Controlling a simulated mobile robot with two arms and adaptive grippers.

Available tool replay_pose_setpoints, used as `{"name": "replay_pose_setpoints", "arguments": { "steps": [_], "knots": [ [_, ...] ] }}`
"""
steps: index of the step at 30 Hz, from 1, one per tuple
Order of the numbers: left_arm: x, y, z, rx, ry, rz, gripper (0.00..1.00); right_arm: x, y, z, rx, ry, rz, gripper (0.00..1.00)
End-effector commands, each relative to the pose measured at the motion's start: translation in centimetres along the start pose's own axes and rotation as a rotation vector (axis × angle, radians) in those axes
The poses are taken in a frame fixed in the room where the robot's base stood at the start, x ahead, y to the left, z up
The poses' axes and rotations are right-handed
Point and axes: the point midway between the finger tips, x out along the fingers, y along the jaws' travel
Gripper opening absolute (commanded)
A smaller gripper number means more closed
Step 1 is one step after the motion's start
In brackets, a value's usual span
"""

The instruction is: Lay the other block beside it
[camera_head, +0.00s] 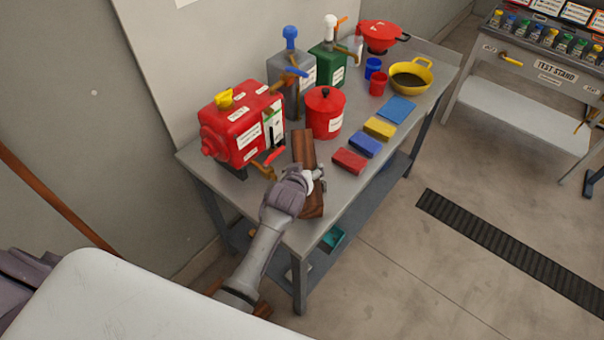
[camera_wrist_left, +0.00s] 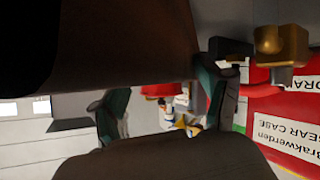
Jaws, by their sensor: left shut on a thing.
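A dark brown wooden block shows in the head view as a far part (camera_head: 303,148) and a near part (camera_head: 313,208), on either side of my left gripper (camera_head: 316,180). The gripper is shut on brown wood near the table's front left. I cannot tell whether the two parts are one block or two, or whether the held wood touches the tabletop. In the left wrist view, brown wood fills the upper left (camera_wrist_left: 130,45) and the bottom (camera_wrist_left: 170,160), with the dark green fingertips (camera_wrist_left: 163,100) between. My right gripper is not in view.
The grey table (camera_head: 338,200) holds a red gear case (camera_head: 240,135) to the left and a red pot (camera_head: 325,115) behind. Red (camera_head: 349,160), blue (camera_head: 366,144) and yellow (camera_head: 380,128) sponge-like pads lie right of the wood. Bare tabletop lies along the front edge.

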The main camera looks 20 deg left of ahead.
Motion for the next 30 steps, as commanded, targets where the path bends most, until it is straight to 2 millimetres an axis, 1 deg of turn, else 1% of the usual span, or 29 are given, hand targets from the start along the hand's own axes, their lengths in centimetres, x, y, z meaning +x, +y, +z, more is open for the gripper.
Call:
{"name": "replay_pose_setpoints", "arguments": {
  "steps": [1,3,5,10,13,17,18,20,21,30],
  "knots": [
    [0.5,-0.2,1.1,0.0,0.006,0.002,0.06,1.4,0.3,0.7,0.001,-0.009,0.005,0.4],
    [0.6,-0.2,1.9,-0.001,0.007,0.002,0.06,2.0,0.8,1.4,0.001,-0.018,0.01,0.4],
    [0.6,-0.3,2.1,-0.002,0.007,0.002,0.06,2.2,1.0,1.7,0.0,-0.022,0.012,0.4],
    [0.5,-0.2,1.9,-0.001,0.007,0.001,0.06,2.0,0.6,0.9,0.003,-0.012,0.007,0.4],
    [0.5,-0.2,2.0,-0.001,0.006,0.001,0.06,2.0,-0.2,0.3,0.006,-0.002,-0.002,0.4],
    [0.7,-0.3,2.3,-0.002,0.007,0.001,0.06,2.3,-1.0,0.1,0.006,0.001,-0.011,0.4],
    [0.7,-0.4,2.5,-0.001,0.0,-0.002,0.82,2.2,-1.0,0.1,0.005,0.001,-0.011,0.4],
    [0.7,-0.4,2.5,-0.001,0.0,-0.002,0.93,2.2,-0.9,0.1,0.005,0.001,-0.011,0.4],
    [0.7,-0.4,2.5,-0.001,0.0,-0.002,0.99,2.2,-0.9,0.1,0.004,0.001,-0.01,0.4],
    [0.7,-0.4,2.5,-0.001,0.0,-0.002,1.0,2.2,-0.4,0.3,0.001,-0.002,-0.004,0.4]
  ]
}}
